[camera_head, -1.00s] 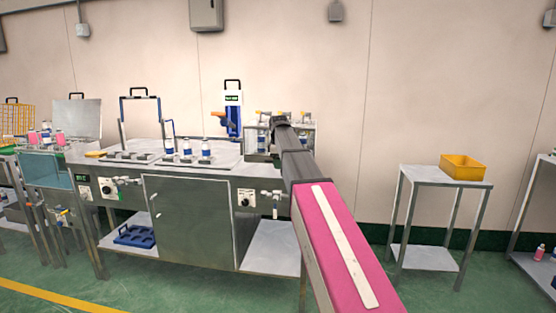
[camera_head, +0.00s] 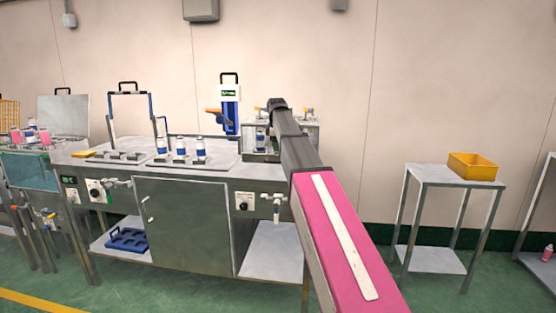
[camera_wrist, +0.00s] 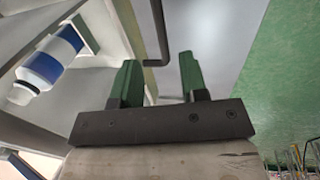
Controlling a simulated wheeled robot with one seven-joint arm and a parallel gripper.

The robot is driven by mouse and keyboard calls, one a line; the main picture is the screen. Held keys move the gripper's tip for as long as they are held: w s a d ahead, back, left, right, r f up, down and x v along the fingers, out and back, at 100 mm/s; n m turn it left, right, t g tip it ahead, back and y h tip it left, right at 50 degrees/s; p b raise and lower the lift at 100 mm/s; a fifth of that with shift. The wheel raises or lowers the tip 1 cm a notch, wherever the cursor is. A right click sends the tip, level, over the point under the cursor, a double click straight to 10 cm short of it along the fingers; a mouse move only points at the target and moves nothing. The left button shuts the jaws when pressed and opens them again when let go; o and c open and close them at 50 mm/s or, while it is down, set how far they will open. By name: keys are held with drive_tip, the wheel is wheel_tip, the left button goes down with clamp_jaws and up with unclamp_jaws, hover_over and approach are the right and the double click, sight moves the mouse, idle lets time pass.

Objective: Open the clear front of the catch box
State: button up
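My gripper (camera_wrist: 157,62) is open in the wrist view, with two green fingers apart and nothing held. A dark bent rod (camera_wrist: 157,35) ends near the gap between the fingertips; I cannot tell whether it touches them. At the left of that view, a blue and white can (camera_wrist: 52,60) shows beside a pale box frame (camera_wrist: 125,22). In the head view my arm reaches to a small box (camera_head: 309,132) at the bench's right end, partly hiding it. A teal see-through panel (camera_head: 30,170) hangs at the bench's left end. I cannot tell for certain which one is the catch box front.
The steel bench (camera_head: 180,182) carries several blue and white cans (camera_head: 180,146) and a blue upright device (camera_head: 230,104). A side table (camera_head: 436,174) with a yellow bin (camera_head: 473,166) stands at the right. Green floor lies open between bench and table.

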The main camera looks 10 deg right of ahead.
sight(278, 158)
drive_tip(key=f, duration=0.2)
drive_tip(key=w+f, duration=0.1)
drive_tip(key=f, duration=0.4)
drive_tip(key=shift+w+d, duration=0.15)
drive_tip(key=shift+d, duration=0.05)
clamp_jaws()
